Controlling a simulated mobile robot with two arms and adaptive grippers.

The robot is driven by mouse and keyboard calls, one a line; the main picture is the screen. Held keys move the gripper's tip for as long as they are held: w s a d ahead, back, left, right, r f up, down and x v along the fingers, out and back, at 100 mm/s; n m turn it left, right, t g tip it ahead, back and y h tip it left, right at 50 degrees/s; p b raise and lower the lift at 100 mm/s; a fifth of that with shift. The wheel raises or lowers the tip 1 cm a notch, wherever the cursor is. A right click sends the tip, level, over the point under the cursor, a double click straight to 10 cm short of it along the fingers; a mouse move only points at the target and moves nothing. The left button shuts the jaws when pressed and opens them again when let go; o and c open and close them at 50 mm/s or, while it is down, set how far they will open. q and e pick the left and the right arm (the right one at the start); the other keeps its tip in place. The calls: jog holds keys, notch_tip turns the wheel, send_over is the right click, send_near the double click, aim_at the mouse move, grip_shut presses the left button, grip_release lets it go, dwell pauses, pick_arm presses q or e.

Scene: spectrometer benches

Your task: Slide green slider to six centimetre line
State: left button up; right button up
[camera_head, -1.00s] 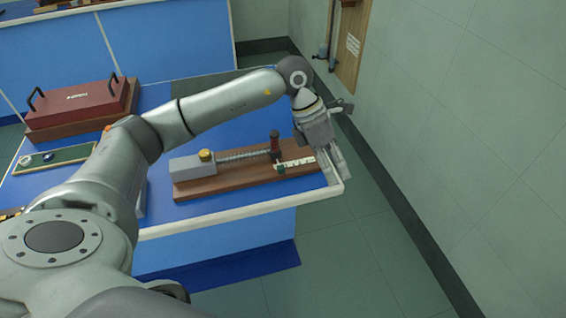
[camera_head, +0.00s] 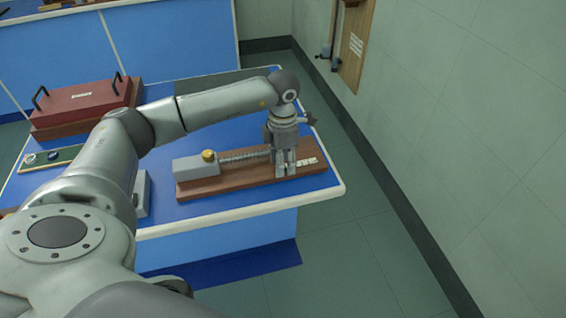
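A wooden board (camera_head: 225,186) lies on the blue bench and carries a grey block (camera_head: 192,168) with a brass knob (camera_head: 209,156), a threaded rod or spring (camera_head: 245,155) and a white scale strip (camera_head: 307,162) at its right end. My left gripper (camera_head: 285,168) points down over the right part of the board, where the slider stands. Its fingers hide the slider and part of the scale. I cannot tell whether the fingers touch or hold the slider. The scale's marks are too small to read. My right gripper is not in view.
A red case (camera_head: 80,105) with black handles stands at the back left of the bench. A green tray (camera_head: 58,158) with small items lies in front of it. The bench's white edge (camera_head: 240,215) runs in front of the board, and a wall is at right.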

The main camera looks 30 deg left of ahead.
pick_arm(q)
jog(key=shift+f, duration=0.75)
grip_shut()
